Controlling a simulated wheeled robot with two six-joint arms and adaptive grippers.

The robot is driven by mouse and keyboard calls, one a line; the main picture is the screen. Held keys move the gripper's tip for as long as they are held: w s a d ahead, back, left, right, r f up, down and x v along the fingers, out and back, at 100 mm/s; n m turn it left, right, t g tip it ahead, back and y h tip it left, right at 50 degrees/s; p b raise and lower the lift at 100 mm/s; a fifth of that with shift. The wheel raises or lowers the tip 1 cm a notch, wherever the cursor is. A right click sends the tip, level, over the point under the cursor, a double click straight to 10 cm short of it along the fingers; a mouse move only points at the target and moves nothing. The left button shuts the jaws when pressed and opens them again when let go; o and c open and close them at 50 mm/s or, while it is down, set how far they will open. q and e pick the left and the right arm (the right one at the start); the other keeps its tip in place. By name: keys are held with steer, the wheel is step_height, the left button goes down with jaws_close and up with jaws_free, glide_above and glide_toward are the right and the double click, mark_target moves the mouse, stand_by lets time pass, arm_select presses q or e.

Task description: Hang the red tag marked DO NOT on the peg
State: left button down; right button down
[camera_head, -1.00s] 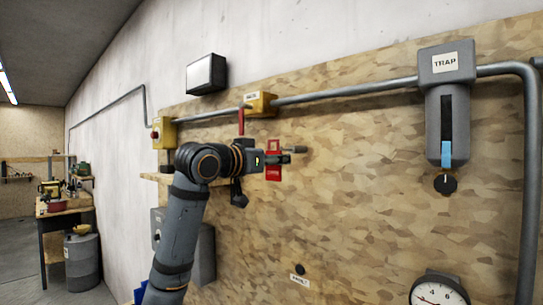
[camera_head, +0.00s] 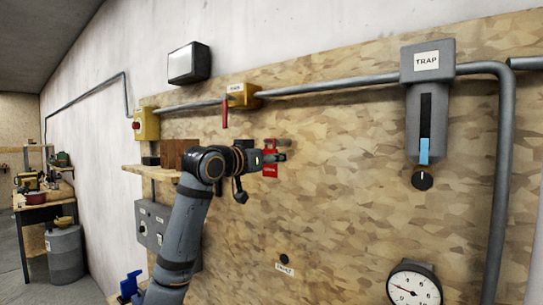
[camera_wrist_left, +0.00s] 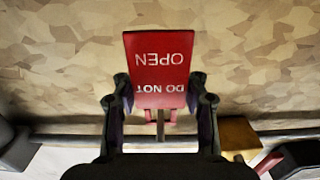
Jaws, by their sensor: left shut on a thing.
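My left gripper (camera_head: 275,160) is shut on the red tag (camera_head: 270,163) and holds it in front of the wooden board. In the left wrist view the tag (camera_wrist_left: 159,65) sits between the two fingers of the left gripper (camera_wrist_left: 160,92), with the white words DO NOT and OPEN upside down. A small dark round knob or peg (camera_head: 284,259) sticks out of the board below the gripper, above a small white label too small to read. I cannot tell for sure that it is the peg. My right gripper is not in view.
A yellow box (camera_head: 242,95) with a hanging red lever (camera_head: 225,114) sits on the pipe above the gripper. A wooden shelf (camera_head: 150,170) and grey switch box (camera_head: 150,225) are left. The TRAP unit (camera_head: 427,65) and gauge (camera_head: 413,288) are right.

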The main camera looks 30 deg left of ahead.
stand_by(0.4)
arm_select(q)
steer(key=c, duration=0.6)
jaws_free()
steer(key=shift+s, duration=0.1)
steer(key=s, duration=0.7)
steer(key=shift+s+a, duration=0.15)
steer(key=shift+a, duration=0.05)
